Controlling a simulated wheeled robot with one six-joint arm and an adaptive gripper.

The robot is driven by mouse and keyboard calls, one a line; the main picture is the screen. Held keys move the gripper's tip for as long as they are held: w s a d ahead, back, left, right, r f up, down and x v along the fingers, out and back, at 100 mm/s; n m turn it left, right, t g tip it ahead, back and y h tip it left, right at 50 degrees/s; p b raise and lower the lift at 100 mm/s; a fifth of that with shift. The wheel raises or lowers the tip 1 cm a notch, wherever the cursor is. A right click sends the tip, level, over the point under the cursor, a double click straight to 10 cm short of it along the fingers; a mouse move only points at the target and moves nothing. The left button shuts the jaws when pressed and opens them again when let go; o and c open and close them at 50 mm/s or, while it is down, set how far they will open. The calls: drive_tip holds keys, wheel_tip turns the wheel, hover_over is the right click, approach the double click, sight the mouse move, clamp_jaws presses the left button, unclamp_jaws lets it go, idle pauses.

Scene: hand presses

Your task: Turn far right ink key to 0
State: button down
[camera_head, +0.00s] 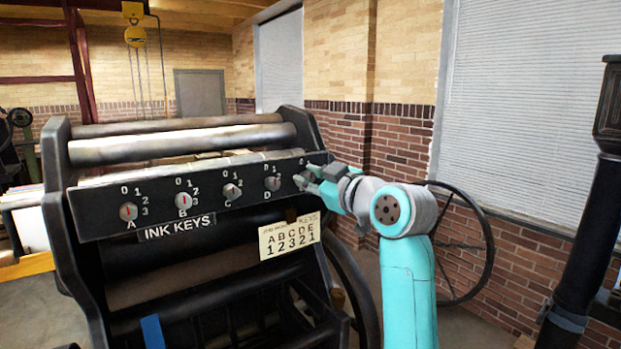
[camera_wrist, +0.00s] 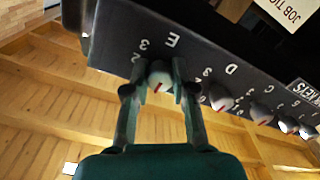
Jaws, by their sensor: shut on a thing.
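The far right ink key, knob E (camera_head: 300,181), is at the right end of the black ink key panel (camera_head: 100,224), partly hidden by my gripper. In the wrist view the pale knob E (camera_wrist: 159,72) sits between my two fingers, with the letter E above it and the numbers 3 and 2 at upper left. A red mark on its face lies on the side away from the letter E; the 0 is hidden, so I cannot tell the exact number. My gripper (camera_head: 309,180) is shut on this knob, and it also shows in the wrist view (camera_wrist: 159,90).
Knobs A (camera_head: 128,212), B (camera_head: 183,200), C (camera_head: 231,192) and D (camera_head: 272,184) line the panel to the left. A job ticket card (camera_head: 289,237) hangs below the panel. A large spoked wheel (camera_head: 487,246) stands behind my arm at the right.

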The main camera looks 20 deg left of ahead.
drive_tip(key=c, duration=0.9)
unclamp_jaws()
drive_tip(key=shift+c, duration=0.2)
drive_tip(key=v, duration=1.2)
